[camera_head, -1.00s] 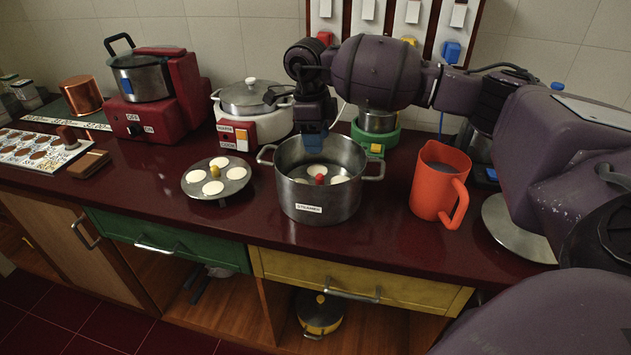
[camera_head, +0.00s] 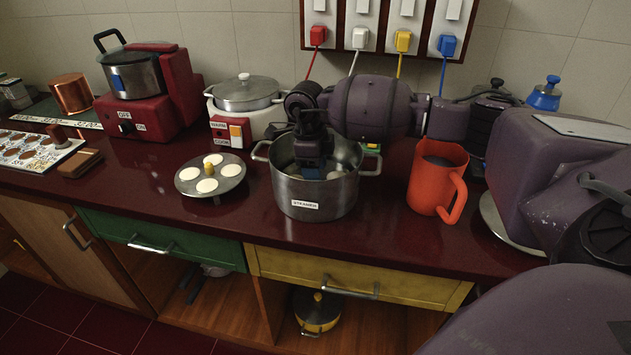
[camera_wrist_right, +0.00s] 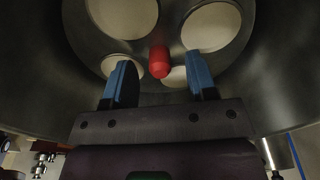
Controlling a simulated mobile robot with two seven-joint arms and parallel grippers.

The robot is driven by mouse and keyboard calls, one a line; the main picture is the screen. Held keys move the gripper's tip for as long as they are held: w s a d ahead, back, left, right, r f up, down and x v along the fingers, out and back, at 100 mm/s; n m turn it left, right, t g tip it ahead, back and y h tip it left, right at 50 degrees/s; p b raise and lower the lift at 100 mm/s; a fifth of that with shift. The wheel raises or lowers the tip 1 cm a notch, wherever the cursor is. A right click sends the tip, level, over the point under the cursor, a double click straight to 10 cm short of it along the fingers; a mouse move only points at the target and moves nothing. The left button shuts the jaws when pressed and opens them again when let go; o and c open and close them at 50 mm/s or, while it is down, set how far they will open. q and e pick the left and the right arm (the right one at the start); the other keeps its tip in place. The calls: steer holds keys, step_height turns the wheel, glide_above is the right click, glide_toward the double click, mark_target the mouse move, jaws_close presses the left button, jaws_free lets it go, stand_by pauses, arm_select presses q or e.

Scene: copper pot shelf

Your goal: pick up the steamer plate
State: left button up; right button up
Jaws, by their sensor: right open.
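The steamer pot (camera_head: 317,204) is a steel pot with two side handles and a "STEAMER" label, standing on the counter. In the right wrist view, a round grey plate (camera_wrist_right: 172,38) with several pale discs and a red knob (camera_wrist_right: 159,62) lies inside it. My right gripper (camera_head: 312,172) reaches down into the pot and hides the plate in the head view. In the right wrist view it is open (camera_wrist_right: 160,78), its blue-tipped fingers on either side of the red knob. Another such plate (camera_head: 228,184), with a yellow knob, rests on the counter to the left. My left gripper is out of view.
A red jug (camera_head: 437,180) stands right of the pot. A lidded white cooker (camera_head: 240,120) stands behind and to the left, with a red cooker (camera_head: 150,110) farther left. Drawers (camera_head: 360,280) sit below the counter edge. The counter in front of the pot is clear.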

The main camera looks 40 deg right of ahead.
steer(key=shift+r, duration=0.1)
jaws_close()
